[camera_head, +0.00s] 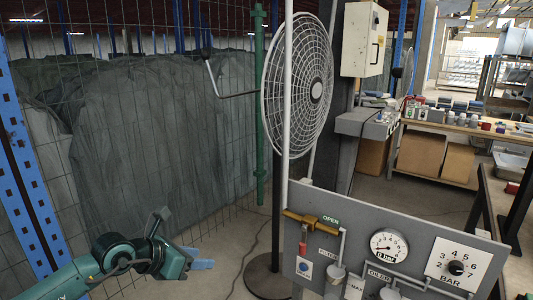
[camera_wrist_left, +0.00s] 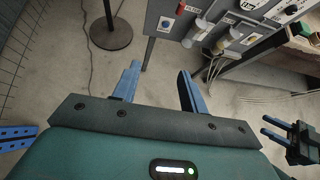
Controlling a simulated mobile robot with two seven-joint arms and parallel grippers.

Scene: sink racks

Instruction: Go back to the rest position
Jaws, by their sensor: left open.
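My left gripper (camera_head: 203,262) is low in the head view, in front of the mesh fence and left of the grey panel. Its two blue fingers (camera_wrist_left: 158,82) are apart in the left wrist view, with only bare floor between them. It holds nothing and touches nothing that I can see. My right gripper (camera_wrist_left: 268,127) shows at the right edge of the left wrist view. Its two blue fingers are apart with nothing visible between them. It is out of the head view.
The grey panel (camera_head: 330,225) with gauge (camera_head: 389,246) and dial (camera_head: 458,267) stands front right. The fan (camera_head: 300,85) stands behind it on a round base (camera_head: 262,277). A mesh fence (camera_head: 215,170) and blue post (camera_head: 28,190) bound the left. A bench (camera_head: 470,133) stands at back right.

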